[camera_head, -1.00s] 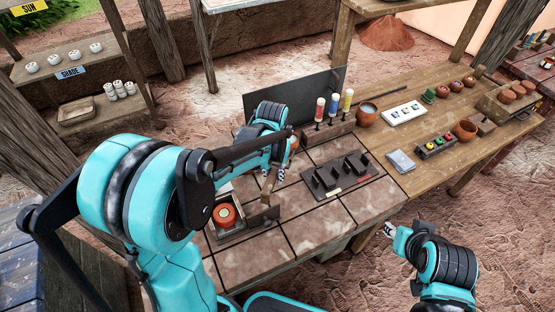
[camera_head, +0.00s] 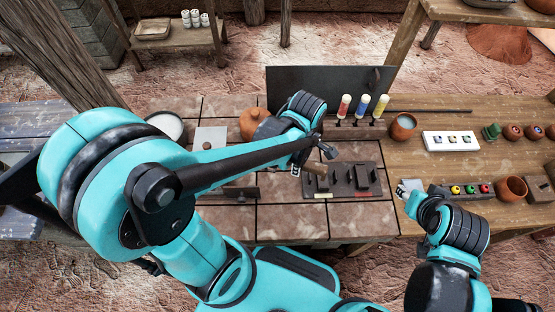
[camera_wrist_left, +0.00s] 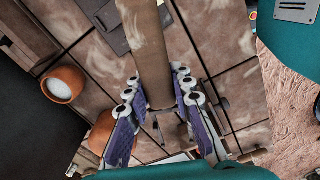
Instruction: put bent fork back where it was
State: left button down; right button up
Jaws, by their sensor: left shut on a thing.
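My left gripper (camera_head: 304,163) is shut on a thick, pale wooden handle, which I take to be the bent fork (camera_wrist_left: 146,45). In the head view a short brown piece of the fork (camera_head: 316,168) shows at the fingertips. In the left wrist view the handle lies between the two purple finger pads (camera_wrist_left: 157,92); whether it has bent prongs cannot be made out. A dark slotted rack (camera_head: 361,181) lies on the tiles just right of this gripper. My right gripper (camera_head: 408,188) is at the right, near the table's front edge; its fingers are too small to read.
Red, blue and yellow bottles (camera_head: 363,105) stand behind the rack, before a dark upright panel (camera_head: 310,85). An orange round pot (camera_head: 251,123) is behind my left arm. A clay cup (camera_head: 403,126), white tray (camera_head: 450,141) and button box (camera_head: 470,191) are at the right.

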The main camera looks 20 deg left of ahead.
pick_arm(q)
jog(key=n, duration=0.1)
jog(key=s+n, duration=0.1)
jog(key=n, duration=0.1)
jog(key=shift+s+d+f+n, duration=0.15)
jog(key=shift+d+f+n, duration=0.1)
jog(key=shift+n, duration=0.15)
jog(key=w+a+f+b, duration=0.1)
jog(key=w+a+f, duration=0.1)
jog(key=w, duration=0.1)
jog(key=w+a+f+b, duration=0.1)
jog(key=w+a+f, duration=0.1)
jog(key=w+a+f+b, duration=0.1)
jog(key=w+a+f, duration=0.1)
jog(key=w, duration=0.1)
jog(key=shift+w+a+f+b, duration=0.15)
jog(key=shift+w+a+b, duration=0.15)
jog(key=shift+b, duration=0.1)
jog(key=shift+w+f, duration=0.1)
jog(key=shift+f, duration=0.1)
notch_tip(320, 180, down, 4)
jog(key=shift+r+b, duration=0.1)
jog(key=shift+b, duration=0.95)
jog(key=shift+r, duration=0.1)
